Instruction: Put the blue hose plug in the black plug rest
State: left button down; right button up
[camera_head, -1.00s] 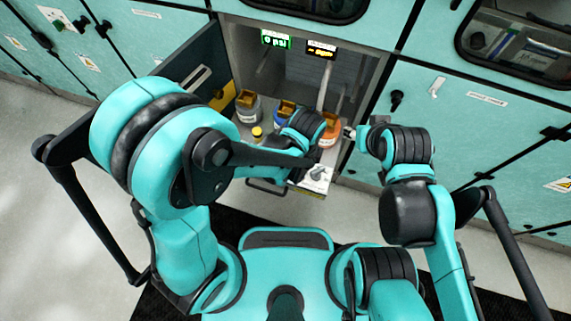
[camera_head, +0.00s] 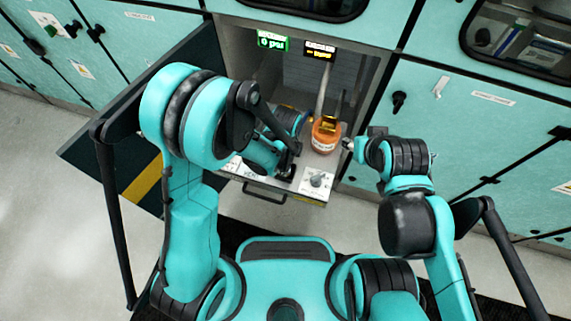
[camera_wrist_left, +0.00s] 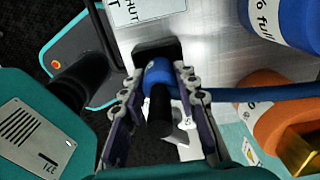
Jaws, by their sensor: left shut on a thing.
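The blue hose plug (camera_wrist_left: 158,74) sits between the two fingers of my left gripper (camera_wrist_left: 160,90) in the left wrist view. Its black end points toward the camera. The gripper is shut on it. The black plug rest (camera_wrist_left: 152,49) is a dark block just beyond the plug, on the metal shelf. The plug overlaps it in the picture, and I cannot tell whether the plug touches it or is inside. In the head view my left gripper (camera_head: 288,170) is mostly hidden by its arm, low at the cabinet front. My right gripper (camera_head: 350,144) is beside the cabinet's right edge; its jaws are too small to judge.
A blue hose (camera_wrist_left: 265,93) runs right from the plug. An orange container (camera_head: 325,136) stands in the cabinet, and a blue container (camera_wrist_left: 285,20) stands near it. A pale panel with a knob (camera_head: 316,180) is at the front right. The open cabinet door (camera_head: 120,165) is at left.

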pick_arm(q)
jog(key=shift+f, duration=0.1)
jog(key=c, duration=1.2)
grip_release()
jog(key=shift+o, duration=0.2)
